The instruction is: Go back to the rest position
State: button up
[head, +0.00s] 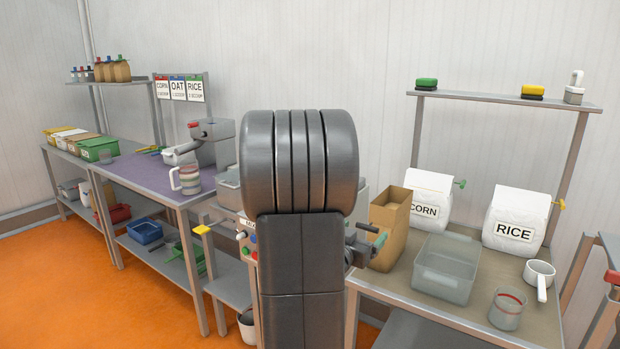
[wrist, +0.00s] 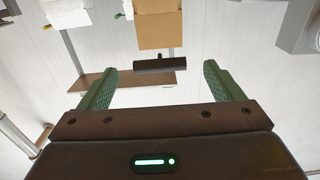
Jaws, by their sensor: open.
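My gripper (wrist: 160,70) shows in the wrist view with its two green fingers spread wide apart. Nothing is between the fingers that I can tell is held. A dark bar (wrist: 160,66) shows beyond the gap, and I cannot tell what it is.
Right table: open brown bag (head: 390,222), CORN sack (head: 428,195), RICE sack (head: 516,215), clear bin (head: 446,270), red-banded cup (head: 507,308), white scoop (head: 540,275). Orange floor (head: 60,290) is clear at lower left.

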aim_at(366, 229)
jog(key=shift+x, duration=2.25)
jog(key=v, duration=1.4)
jog(key=x, duration=1.7)
jog(key=shift+w, duration=0.2)
jog(key=shift+d+f, duration=0.1)
